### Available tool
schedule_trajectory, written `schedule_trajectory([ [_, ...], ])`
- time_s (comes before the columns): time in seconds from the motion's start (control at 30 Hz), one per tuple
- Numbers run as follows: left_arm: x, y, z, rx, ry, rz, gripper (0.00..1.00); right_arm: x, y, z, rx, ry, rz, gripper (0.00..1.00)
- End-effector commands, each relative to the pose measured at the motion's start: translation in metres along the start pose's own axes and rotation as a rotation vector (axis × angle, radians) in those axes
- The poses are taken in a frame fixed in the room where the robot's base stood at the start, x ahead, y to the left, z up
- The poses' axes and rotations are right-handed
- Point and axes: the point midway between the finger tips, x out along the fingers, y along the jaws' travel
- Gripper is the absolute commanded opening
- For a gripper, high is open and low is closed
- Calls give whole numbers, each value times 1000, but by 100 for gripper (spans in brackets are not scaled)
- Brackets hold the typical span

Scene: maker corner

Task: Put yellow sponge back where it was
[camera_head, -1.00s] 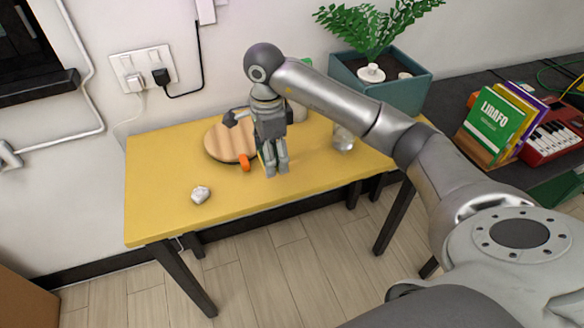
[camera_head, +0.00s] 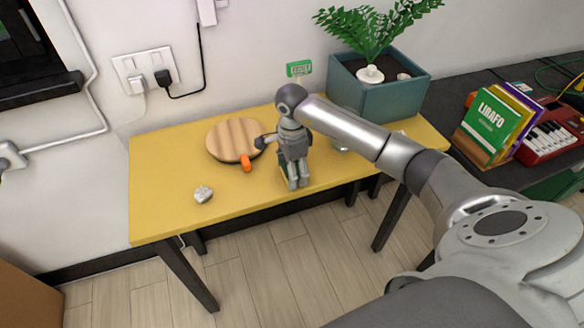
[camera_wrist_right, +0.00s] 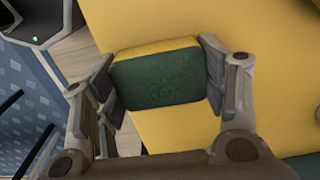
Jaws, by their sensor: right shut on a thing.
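The yellow sponge (camera_wrist_right: 156,77), with a dark green face and a yellow edge, sits between the two fingers of my right gripper (camera_wrist_right: 158,82) in the right wrist view. The gripper is shut on it. In the head view my right gripper (camera_head: 294,182) points down over the front part of the yellow table (camera_head: 160,205), right of the round wooden board. Only a sliver of the sponge shows there, mostly hidden by the fingers. I cannot tell whether the sponge touches the tabletop. My left gripper does not show in either view.
A round wooden board (camera_head: 233,140) lies on the table, with an orange object (camera_head: 246,164) at its front edge. A whitish lump (camera_head: 203,194) lies front left. A teal planter (camera_head: 392,92) stands at the back right. The table's front left is mostly clear.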

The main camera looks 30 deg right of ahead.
Motion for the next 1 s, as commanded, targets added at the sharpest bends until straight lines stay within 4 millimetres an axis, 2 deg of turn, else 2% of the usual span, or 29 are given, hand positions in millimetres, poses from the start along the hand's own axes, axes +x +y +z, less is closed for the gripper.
schedule_trajectory([
  [0.13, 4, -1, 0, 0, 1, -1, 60, 4, 0, 0, 0, 1, 0, 40],
  [0.17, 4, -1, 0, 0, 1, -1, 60, 3, 0, 0, 0, 1, -1, 67],
  [0.33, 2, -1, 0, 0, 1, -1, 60, 2, 0, 0, 0, 0, 0, 87],
  [0.77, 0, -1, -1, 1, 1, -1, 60, -4, 0, 0, 0, 0, -1, 87],
  [0.87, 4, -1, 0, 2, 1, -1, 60, -17, -2, 0, -1, 0, -5, 87],
  [1.0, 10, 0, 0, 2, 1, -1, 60, -47, -2, 0, -1, 0, -7, 87],
])
